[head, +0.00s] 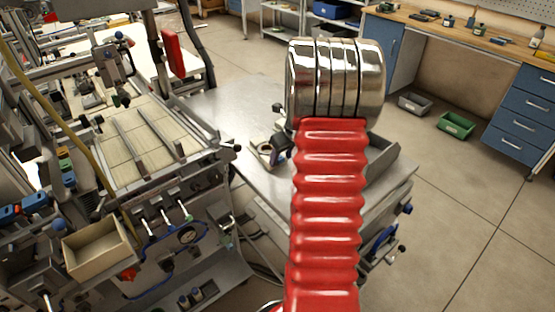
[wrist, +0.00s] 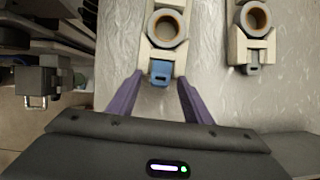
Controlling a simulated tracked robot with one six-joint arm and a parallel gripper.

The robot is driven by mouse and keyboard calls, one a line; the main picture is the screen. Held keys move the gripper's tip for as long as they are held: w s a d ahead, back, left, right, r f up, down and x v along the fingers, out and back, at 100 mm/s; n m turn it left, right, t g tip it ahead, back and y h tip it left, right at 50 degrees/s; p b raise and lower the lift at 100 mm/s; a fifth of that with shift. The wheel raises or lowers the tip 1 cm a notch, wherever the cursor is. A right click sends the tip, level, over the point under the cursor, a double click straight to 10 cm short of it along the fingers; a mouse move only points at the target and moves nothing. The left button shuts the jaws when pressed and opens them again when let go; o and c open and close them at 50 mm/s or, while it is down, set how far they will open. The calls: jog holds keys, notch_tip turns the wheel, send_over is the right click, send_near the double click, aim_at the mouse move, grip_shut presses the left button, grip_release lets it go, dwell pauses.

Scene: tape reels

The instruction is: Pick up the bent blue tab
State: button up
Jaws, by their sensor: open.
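The blue tab (wrist: 160,72) sticks out from the near end of a pale holder (wrist: 151,54) in the wrist view. It has a dark slot, and its bend is hard to make out from above. A tape reel (wrist: 166,27) with a tan core sits on that holder. My gripper (wrist: 161,80) is open, with one purple finger on each side of the blue tab and a gap on both sides. I cannot tell how far above the tab the fingertips are. In the head view my red arm hides the gripper, and I cannot make out the tab.
A second holder (wrist: 237,45) with a reel and a grey tab stands to the right on the metal table (wrist: 212,75). A grey metal fitting (wrist: 43,80) lies beyond the table's left edge. In the head view, a machine frame with a wooden box (head: 97,248) stands left.

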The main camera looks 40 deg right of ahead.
aim_at(282, 160)
jog(key=shift+c, duration=0.6)
jog(key=c, duration=1)
jog(key=shift+r, duration=0.1)
notch_tip(282, 160, up, 10)
jog(key=shift+f, duration=0.1)
dwell(0.4)
